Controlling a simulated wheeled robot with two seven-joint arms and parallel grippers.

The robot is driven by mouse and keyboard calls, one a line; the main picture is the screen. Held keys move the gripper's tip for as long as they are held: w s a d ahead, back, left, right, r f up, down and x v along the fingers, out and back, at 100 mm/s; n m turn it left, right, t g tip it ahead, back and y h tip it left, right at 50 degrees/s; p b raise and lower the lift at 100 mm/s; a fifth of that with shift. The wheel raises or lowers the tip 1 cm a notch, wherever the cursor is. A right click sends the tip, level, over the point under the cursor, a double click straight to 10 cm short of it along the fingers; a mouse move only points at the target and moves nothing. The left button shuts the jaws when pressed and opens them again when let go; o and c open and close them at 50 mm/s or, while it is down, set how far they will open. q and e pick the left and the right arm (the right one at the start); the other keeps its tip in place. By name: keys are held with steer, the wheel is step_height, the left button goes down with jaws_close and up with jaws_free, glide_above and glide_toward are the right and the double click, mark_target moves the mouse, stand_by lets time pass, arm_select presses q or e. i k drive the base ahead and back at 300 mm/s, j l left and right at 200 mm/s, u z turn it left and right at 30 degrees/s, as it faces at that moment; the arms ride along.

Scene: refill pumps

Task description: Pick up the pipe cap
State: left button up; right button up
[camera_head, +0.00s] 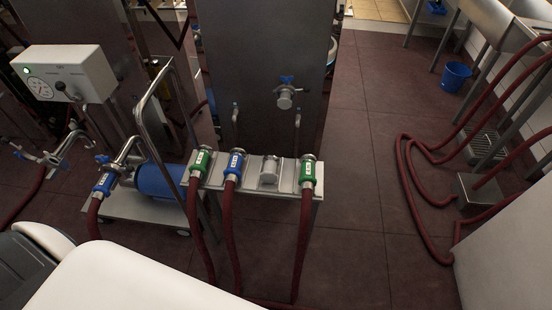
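A steel shelf (256,188) stands in front of the tall steel tank, with a row of hose ends on it. Between a blue-collared hose end (234,164) and a green-collared one (308,172) is a short bare metal cylinder (269,170) that looks like a pipe cap; I cannot tell whether it is loose or fitted. A valve outlet (285,97) with a round metal end and a blue handle sticks out of the tank front. Neither of my grippers shows in the head view.
A wheeled pump cart (143,208) with a blue motor (160,182) stands left of the shelf. Dark red hoses (301,240) hang from the shelf to the floor. More hoses lie on the right near a blue bucket (455,76). The tiled floor (355,190) right of the shelf is clear.

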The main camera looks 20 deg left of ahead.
mark_target(269, 175)
steer(key=i+l+u, duration=0.1)
steer(key=u, duration=0.65)
